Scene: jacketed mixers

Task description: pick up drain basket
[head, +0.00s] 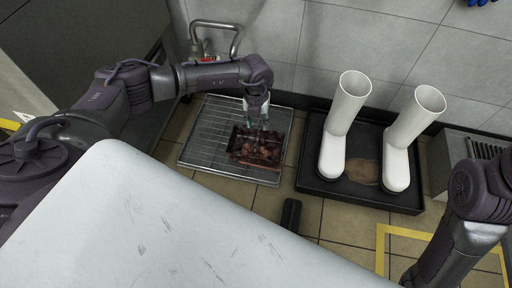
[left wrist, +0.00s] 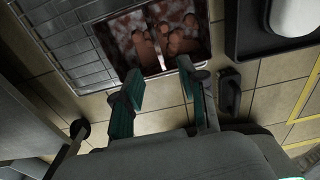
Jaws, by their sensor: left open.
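The drain basket (head: 257,147) is a dark square tray with reddish-brown lumps in it. It rests on a metal floor grate (head: 205,135) by the wall. In the left wrist view the drain basket (left wrist: 110,45) lies just beyond the fingertips. My left gripper (head: 256,123) is above the basket's far side in the head view. Its two green-padded fingers (left wrist: 160,82) are spread, with nothing between them. I cannot tell whether the fingertips touch the basket. My right arm shows at the right edge of the head view, but its gripper is out of view.
White boots (head: 333,150) stand in a black tray (head: 320,186) right of the grate. A metal pipe (head: 215,24) is on the wall behind. A small dark object (head: 291,214) lies on the tiled floor. A large pale surface (head: 180,225) fills the foreground.

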